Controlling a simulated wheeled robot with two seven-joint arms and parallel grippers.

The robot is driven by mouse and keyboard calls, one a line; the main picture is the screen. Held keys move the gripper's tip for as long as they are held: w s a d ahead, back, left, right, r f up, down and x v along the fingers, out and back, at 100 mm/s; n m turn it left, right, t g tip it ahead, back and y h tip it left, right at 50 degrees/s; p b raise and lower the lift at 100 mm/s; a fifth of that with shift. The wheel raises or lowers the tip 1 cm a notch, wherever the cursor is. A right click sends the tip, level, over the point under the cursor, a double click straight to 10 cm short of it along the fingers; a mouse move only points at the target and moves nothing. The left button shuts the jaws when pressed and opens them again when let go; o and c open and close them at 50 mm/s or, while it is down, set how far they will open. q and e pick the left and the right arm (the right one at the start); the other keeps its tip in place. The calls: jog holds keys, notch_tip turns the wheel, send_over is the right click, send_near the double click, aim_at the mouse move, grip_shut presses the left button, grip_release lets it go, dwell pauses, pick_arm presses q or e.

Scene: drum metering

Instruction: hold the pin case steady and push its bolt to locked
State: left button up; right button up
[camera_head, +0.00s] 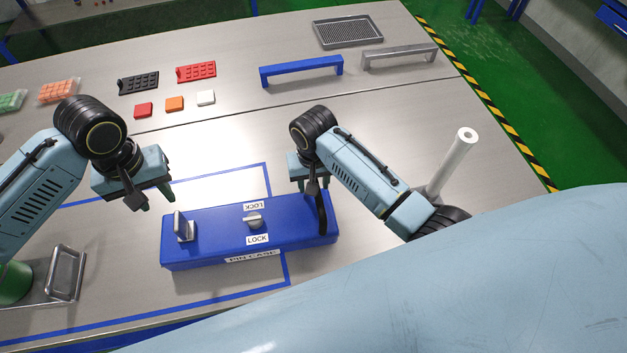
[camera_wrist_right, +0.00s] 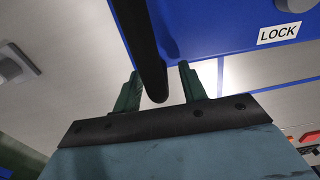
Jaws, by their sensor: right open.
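The blue pin case (camera_head: 210,245) lies on the table. Its bolt, a grey metal knob (camera_head: 253,219), sits on top between two LOCK labels; one label also shows in the right wrist view (camera_wrist_right: 278,33). A grey upright plate (camera_head: 182,227) stands at the case's left end, and a black bar handle (camera_head: 322,213) is at its right end. My left gripper (camera_head: 157,200) is open and empty, above and behind the plate. My right gripper (camera_head: 309,190) is at the handle. In the right wrist view its open fingers (camera_wrist_right: 160,90) stand either side of the black handle (camera_wrist_right: 157,85), with gaps visible.
Blue tape lines (camera_head: 222,298) mark the table around the case. A metal tray (camera_head: 65,273) is at the left, and a white post (camera_head: 455,160) stands at the right. Coloured blocks (camera_head: 174,103), blue (camera_head: 300,70) and grey (camera_head: 400,57) bars, and a mesh tray (camera_head: 347,32) lie farther back.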

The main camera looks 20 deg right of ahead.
jog(key=shift+c, duration=0.3)
grip_shut()
dwell(1.2)
